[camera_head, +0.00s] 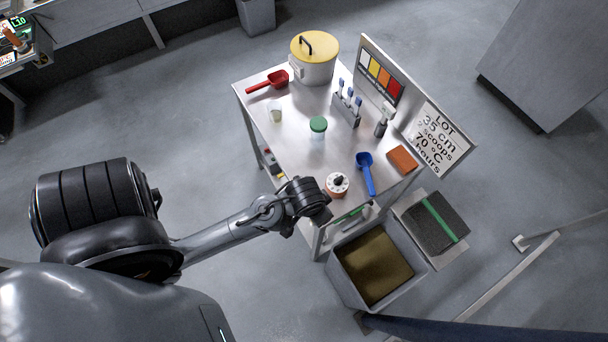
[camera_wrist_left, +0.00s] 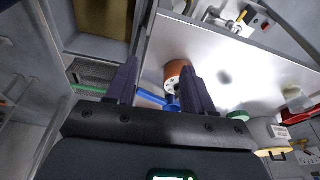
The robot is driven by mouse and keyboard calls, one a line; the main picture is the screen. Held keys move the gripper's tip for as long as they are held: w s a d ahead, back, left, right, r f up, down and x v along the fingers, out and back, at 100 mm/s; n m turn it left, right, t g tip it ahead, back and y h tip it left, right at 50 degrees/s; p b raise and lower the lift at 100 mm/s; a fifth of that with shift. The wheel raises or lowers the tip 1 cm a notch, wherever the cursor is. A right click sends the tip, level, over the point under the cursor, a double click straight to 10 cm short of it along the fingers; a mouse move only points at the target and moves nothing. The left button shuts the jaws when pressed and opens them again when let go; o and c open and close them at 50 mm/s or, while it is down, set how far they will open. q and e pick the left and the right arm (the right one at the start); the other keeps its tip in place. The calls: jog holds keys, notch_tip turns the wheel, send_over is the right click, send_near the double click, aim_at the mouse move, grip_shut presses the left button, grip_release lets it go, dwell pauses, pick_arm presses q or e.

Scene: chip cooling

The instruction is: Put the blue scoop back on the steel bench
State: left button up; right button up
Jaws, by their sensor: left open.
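The blue scoop (camera_head: 366,172) lies on the steel bench (camera_head: 285,135) near its front right corner, bowl away from me and handle toward the front edge. It also shows in the left wrist view (camera_wrist_left: 152,97), partly hidden behind my fingers. My left gripper (camera_wrist_left: 160,85) is open, with nothing held between its fingers. My right gripper is in neither view.
A green-lidded jar (camera_head: 318,127), red scoop (camera_head: 268,82), yellow-lidded pot (camera_head: 314,58), brush rack (camera_head: 346,107) and orange block (camera_head: 402,159) stand on the bench. A sign board (camera_head: 435,138) lines the right side. An open grey bin (camera_head: 372,267) stands below the front edge.

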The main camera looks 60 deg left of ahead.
pick_arm(q)
jog(key=s+d+r+m, duration=0.2)
jog(key=s+r+m, duration=0.1)
jog(key=s+r, duration=0.1)
jog(key=shift+s+t+h, duration=0.3)
jog(key=shift+s, duration=0.55)
